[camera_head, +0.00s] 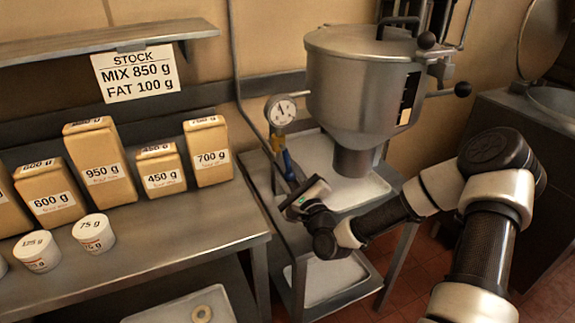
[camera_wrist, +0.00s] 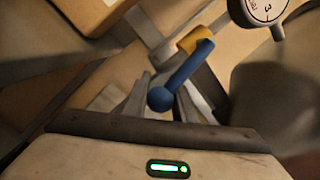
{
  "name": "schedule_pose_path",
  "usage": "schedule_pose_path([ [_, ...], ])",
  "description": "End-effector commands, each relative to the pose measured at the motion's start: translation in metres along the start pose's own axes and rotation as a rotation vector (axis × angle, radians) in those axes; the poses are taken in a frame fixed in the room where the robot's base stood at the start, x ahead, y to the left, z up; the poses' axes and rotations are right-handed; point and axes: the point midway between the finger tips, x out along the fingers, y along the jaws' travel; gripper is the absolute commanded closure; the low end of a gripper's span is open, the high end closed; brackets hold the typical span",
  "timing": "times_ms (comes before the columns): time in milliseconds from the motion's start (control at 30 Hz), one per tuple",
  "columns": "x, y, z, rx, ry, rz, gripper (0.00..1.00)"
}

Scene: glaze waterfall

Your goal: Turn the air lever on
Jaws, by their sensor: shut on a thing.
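The air lever is a blue handle with a round knob end, seen in the wrist view (camera_wrist: 183,74) and, small, in the head view (camera_head: 288,162). It hangs from a yellow fitting (camera_wrist: 195,40) on a pipe below the round pressure gauge (camera_head: 281,111). In the wrist view the handle slants from upper right to lower left, its knob between my fingers. My gripper (camera_head: 291,182) is at the lever's lower end, shut on it; it also shows in the wrist view (camera_wrist: 166,98). The exact finger contact is partly hidden.
A steel hopper (camera_head: 358,85) stands just right of the gauge, over a pale tray (camera_head: 345,170). Left is a steel bench (camera_head: 180,228) with several labelled bags and small tubs. A shelf (camera_head: 100,42) and a stock sign (camera_head: 135,74) are above it.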

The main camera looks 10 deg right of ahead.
Motion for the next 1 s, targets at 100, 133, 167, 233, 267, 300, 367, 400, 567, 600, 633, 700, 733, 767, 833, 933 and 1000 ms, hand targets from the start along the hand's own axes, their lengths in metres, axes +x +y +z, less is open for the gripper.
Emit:
schedule_pose_path([
  [100,-0.0007,0.0021,0.0003,0.022,0.004,-0.002,1.0],
  [133,-0.0007,0.0022,0.0005,0.025,0.004,-0.002,1.0],
  [167,-0.0007,0.0024,0.0006,0.027,0.004,-0.003,1.0],
  [233,-0.0006,0.0026,0.0008,0.031,0.005,-0.003,1.0],
  [267,-0.0006,0.0027,0.0008,0.032,0.005,-0.003,1.0],
  [300,-0.0006,0.0027,0.0009,0.032,0.005,-0.003,1.0],
  [367,-0.0006,0.0027,0.0009,0.032,0.005,-0.003,1.0],
  [400,-0.0006,0.0027,0.0009,0.032,0.005,-0.003,1.0],
  [567,-0.0006,0.0028,0.0009,0.031,0.005,-0.003,1.0],
  [600,-0.0006,0.0028,0.0009,0.031,0.005,-0.003,0.71],
  [633,-0.0006,0.0028,0.0009,0.031,0.005,-0.003,0.66],
  [700,-0.0005,0.0027,0.001,0.03,0.004,-0.003,0.57],
  [733,-0.0004,0.0027,0.0011,0.03,0.004,-0.003,0.57],
  [767,-0.0004,0.0026,0.0011,0.03,0.004,-0.003,0.57],
  [833,-0.0003,0.0025,0.0012,0.03,0.004,-0.003,0.57],
  [933,-0.0002,0.0024,0.0012,0.03,0.004,-0.004,0.57],
  [1000,-0.0014,0.0023,0.0011,0.03,0.004,-0.004,0.57],
])
